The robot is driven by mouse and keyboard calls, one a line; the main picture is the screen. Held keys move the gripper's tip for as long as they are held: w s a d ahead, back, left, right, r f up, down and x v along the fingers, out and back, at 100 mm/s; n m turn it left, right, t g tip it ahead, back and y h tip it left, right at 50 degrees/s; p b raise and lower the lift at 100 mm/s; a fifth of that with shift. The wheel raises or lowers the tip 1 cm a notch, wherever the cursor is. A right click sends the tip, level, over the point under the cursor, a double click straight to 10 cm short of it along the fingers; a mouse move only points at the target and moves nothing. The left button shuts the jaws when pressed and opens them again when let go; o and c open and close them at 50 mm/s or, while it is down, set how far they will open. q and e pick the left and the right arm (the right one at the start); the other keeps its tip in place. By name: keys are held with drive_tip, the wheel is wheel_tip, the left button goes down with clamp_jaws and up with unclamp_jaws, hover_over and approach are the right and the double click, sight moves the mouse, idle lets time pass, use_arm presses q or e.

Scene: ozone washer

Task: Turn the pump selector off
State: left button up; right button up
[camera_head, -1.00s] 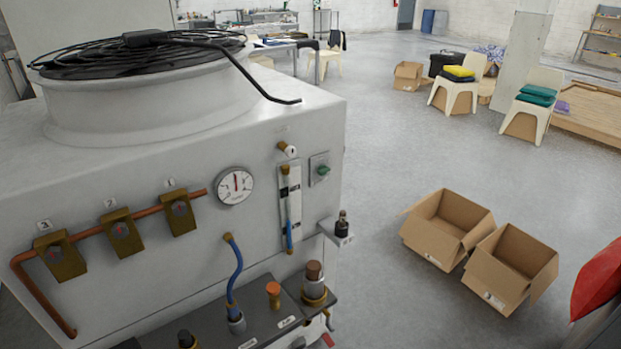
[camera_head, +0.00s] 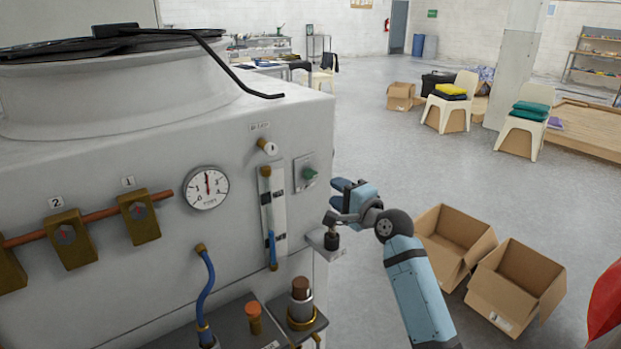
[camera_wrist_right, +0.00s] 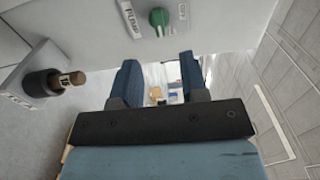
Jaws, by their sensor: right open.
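The pump selector is a small green knob (camera_head: 309,175) on a grey plate on the machine's front panel, near its right edge. In the right wrist view the green knob (camera_wrist_right: 159,18) shows at the top, beside a "PUMP" label. My right gripper (camera_head: 343,188) is just right of the knob in the head view, apart from it. Its blue fingers are open and empty, with a gap between them in the right wrist view (camera_wrist_right: 165,80). My left gripper is not in view.
A black-capped fitting on a small bracket (camera_head: 326,241) sits just below my right gripper. A gauge (camera_head: 206,188), a flow tube (camera_head: 273,215) and brass valves (camera_head: 138,215) are on the panel. Open cardboard boxes (camera_head: 515,290) stand on the floor at right.

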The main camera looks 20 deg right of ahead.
sight(313, 177)
drive_tip(key=x, duration=1)
drive_tip(key=shift+f, duration=0.1)
drive_tip(key=shift+c, duration=0.2)
drive_tip(key=c, duration=0.5)
